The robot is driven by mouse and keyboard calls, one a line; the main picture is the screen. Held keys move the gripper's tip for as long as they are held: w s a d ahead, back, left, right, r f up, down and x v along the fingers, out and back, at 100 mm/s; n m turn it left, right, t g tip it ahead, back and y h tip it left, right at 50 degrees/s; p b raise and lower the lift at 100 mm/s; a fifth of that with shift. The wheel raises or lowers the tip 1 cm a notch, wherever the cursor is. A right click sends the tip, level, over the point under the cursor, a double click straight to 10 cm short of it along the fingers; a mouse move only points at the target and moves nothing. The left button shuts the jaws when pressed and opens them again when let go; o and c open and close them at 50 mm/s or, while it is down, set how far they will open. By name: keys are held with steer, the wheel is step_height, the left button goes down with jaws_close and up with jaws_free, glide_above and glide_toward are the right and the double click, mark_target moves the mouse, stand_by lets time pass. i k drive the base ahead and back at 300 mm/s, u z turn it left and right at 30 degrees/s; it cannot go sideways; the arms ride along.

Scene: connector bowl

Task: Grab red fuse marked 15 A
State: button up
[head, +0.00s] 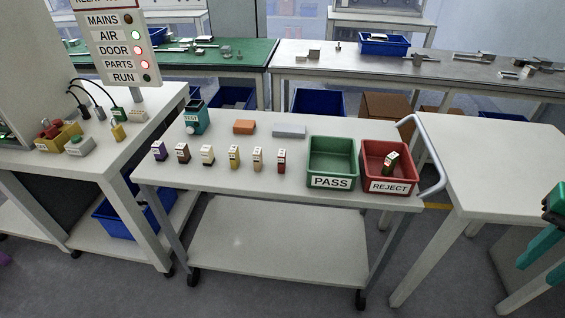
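A small red fuse (282,161) with a pale top stands upright on the white cart (220,205), at the right end of a row of fuses. Its marking is too small to read. A tan fuse (257,161) stands just left of it, apart from it. The green PASS bin (333,156) is just to its right. My gripper (530,276) shows at the right edge, partly cut off, far from the red fuse. Its two teal fingers are apart with nothing visible between them.
Yellow (234,157), cream (207,155), brown (182,153) and purple (159,151) fuses continue the row. The red REJECT bin (372,153) holds a small red-and-green item (390,161). A teal TEST unit (194,117) stands behind. The right table (500,165) is bare.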

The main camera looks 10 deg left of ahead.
mark_target(281, 164)
steer(key=u, duration=2)
steer(key=k, duration=1.55)
steer(key=z, duration=0.9)
steer(key=i, duration=1.05)
steer(key=u, duration=0.1)
